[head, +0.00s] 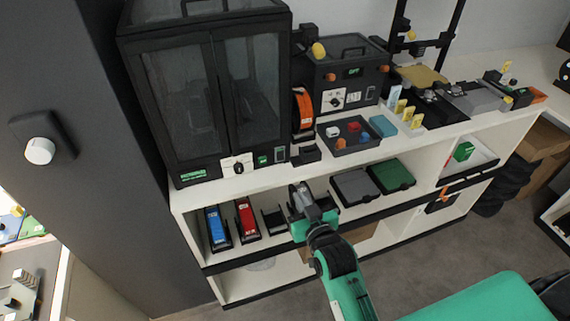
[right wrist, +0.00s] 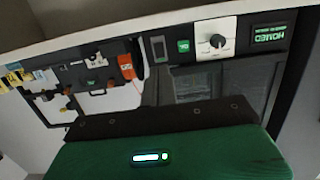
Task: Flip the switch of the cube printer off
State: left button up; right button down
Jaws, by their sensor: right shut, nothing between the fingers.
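A large dark enclosed printer (head: 215,90) with two glazed doors stands at the left of the white shelf top. Its lower front has a green display (head: 193,176), a white panel with a black knob switch (head: 239,168) and a green label. In the right wrist view the display reads HOMED, beside the knob switch (right wrist: 217,41). A smaller dark cube-shaped machine (head: 347,75) stands to its right, with its own white knob panel (head: 338,101). I cannot tell which is the cube printer. My right gripper (head: 300,192) is shut and empty, in front of and below the shelf top, apart from both switches.
An orange spool (head: 303,108) stands between the machines. A dark tray of small coloured parts (head: 348,143) sits by the front edge. Blue (head: 216,224) and red boxes (head: 246,215) stand on the shelf below, with grey and green flat boxes (head: 391,174) to the right.

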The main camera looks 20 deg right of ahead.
aim_at(280, 159)
jog(key=shift+d+r, duration=0.15)
jog(key=shift+r, duration=0.55)
jog(key=shift+w, duration=0.1)
jog(key=w+p, duration=0.1)
jog(key=w, duration=0.3)
jog(key=w+f+p, duration=0.1)
jog(key=w, duration=0.3)
jog(key=w+p, duration=0.1)
jog(key=w, duration=0.3)
jog(key=shift+w+a+f, duration=0.2)
jog(key=shift+w, duration=0.05)
jog(key=shift+w+f, duration=0.2)
jog(key=shift+w, duration=0.4)
